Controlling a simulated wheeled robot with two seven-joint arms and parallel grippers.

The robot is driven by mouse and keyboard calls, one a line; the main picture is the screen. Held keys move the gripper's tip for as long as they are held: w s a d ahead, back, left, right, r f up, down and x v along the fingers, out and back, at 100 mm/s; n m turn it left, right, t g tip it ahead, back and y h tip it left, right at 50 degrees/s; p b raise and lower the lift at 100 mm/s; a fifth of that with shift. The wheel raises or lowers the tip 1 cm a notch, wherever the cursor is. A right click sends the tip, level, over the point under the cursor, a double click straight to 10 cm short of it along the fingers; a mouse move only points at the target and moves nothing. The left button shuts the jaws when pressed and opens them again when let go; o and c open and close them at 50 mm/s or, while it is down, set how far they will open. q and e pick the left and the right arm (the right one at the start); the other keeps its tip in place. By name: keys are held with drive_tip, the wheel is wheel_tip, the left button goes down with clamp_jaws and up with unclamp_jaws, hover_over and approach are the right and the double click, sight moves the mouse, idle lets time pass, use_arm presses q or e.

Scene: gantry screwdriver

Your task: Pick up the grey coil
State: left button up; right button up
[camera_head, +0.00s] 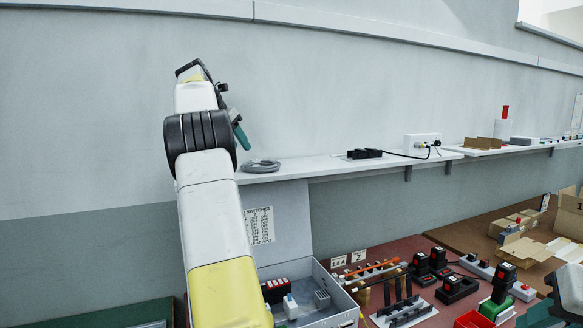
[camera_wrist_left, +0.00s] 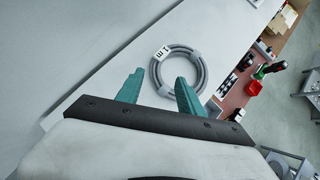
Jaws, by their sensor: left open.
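The grey coil (camera_head: 261,166) lies flat on the left end of the white wall shelf (camera_head: 310,163). In the left wrist view the coil (camera_wrist_left: 154,73) shows as a ring of grey cable with a white label marked in black. My left gripper (camera_head: 238,135) is up at the shelf, just left of the coil and above it. Its two green fingers (camera_wrist_left: 158,90) are apart, with nothing between them.
A black device with a cable (camera_head: 363,153) and a white socket box (camera_head: 422,141) stand farther right on the shelf. Below, an open grey box (camera_head: 335,292) and a red bench with several tools fill the space. The shelf between coil and black device is clear.

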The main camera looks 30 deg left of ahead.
use_arm(q)
drive_tip(key=x, duration=0.7)
drive_tip(key=shift+a+f, duration=0.1)
drive_tip(key=shift+f, duration=0.3)
clamp_jaws()
